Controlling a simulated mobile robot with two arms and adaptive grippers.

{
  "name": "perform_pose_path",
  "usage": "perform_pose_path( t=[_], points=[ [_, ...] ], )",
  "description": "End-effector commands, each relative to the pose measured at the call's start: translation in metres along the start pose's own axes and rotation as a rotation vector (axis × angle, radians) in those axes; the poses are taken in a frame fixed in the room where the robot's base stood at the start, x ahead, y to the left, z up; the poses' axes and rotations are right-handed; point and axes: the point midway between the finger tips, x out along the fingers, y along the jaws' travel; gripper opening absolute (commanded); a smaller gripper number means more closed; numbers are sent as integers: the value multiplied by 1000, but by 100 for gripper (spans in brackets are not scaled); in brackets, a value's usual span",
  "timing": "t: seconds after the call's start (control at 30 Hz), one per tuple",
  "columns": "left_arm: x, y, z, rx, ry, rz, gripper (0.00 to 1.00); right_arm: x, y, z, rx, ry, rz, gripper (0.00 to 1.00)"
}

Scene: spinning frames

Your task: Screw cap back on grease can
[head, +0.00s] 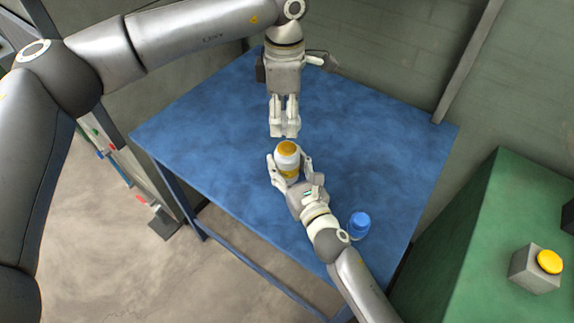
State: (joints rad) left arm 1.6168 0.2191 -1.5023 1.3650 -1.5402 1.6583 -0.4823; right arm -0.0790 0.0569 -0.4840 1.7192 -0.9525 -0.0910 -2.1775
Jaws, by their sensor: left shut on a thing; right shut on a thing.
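The grease can (287,161) is white with a yellow band and an orange-yellow top. It stands roughly upright over the blue table. My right gripper (290,167) is shut around its sides, with one finger on each side. My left gripper (285,133) points down just above and behind the can in the picture, with its fingers close together. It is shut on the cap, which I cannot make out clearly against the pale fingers. The can's underside is hidden, so I cannot tell whether it touches the table.
A blue-topped container (359,224) stands on the blue table (215,140), right of my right forearm. A dark object (261,68) is at the table's back edge. A green surface (490,240) with a yellow button box (537,268) is at the right. The table's left part is clear.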

Motion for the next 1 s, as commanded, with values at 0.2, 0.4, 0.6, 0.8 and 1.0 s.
perform_pose_path(
  t=[0.2,0.4,0.6,0.8,1.0],
  points=[
    [6,0,0,0,1,-2,41,0,0,0,0,1,0,9],
    [34,-1,0,0,2,-7,41,0,0,0,0,1,0,9],
    [50,0,0,0,1,-5,41,0,0,0,0,1,0,9],
    [50,0,0,0,1,-5,41,0,0,0,0,1,0,9],
    [50,0,0,0,1,-5,41,0,0,0,0,1,0,9]
  ],
)
